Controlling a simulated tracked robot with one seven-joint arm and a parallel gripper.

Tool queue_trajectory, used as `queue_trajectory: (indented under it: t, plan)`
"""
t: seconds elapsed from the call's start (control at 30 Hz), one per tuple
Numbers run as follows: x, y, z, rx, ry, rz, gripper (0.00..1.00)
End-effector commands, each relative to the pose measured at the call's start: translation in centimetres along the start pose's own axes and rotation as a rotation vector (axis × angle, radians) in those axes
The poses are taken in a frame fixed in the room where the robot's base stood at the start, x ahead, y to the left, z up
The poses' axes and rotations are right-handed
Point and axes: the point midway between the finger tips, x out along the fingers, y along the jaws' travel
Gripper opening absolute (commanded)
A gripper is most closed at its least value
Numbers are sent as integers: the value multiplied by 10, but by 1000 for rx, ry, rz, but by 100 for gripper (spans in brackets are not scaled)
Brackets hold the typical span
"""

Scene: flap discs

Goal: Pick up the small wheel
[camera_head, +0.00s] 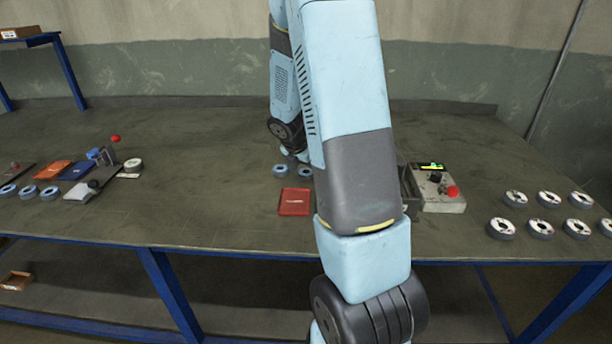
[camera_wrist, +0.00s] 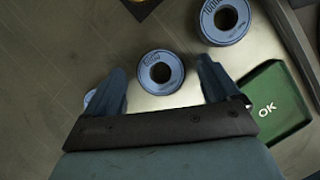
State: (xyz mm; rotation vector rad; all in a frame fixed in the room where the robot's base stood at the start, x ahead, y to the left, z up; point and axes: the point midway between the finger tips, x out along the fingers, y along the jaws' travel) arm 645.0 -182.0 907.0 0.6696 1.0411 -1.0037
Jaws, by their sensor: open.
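A small blue-rimmed wheel (camera_wrist: 160,88) with a dark centre hole lies flat on the bench in the wrist view. It sits between the fingertips of my gripper (camera_wrist: 161,68). My gripper is open, with one finger on each side of the wheel and a visible gap on both sides. A similar, slightly larger-looking wheel (camera_wrist: 211,28) lies beyond, to the upper right.
A green tray marked OK (camera_wrist: 285,95) lies right of the right finger. A red tray (camera_head: 294,203) lies on the bench (camera_head: 200,200). A control box with a red button (camera_head: 453,191) and several white-topped wheels (camera_head: 502,227) are at right. Assorted parts lie at left.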

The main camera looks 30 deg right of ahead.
Motion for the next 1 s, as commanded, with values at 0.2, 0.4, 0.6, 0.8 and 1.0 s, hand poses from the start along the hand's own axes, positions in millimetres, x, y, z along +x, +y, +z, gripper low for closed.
queue_trajectory:
  t: [0.2, 0.4, 0.6, 0.8, 1.0]
  plan:
    - [4, 0, 0, -1, 0, 1, 89]
    - [4, 0, 0, 0, 0, 0, 80]
    - [4, 0, 0, -1, 0, 0, 61]
    - [4, 0, -1, -1, 0, 0, 42]
    - [4, 0, -1, -1, 0, 0, 26]
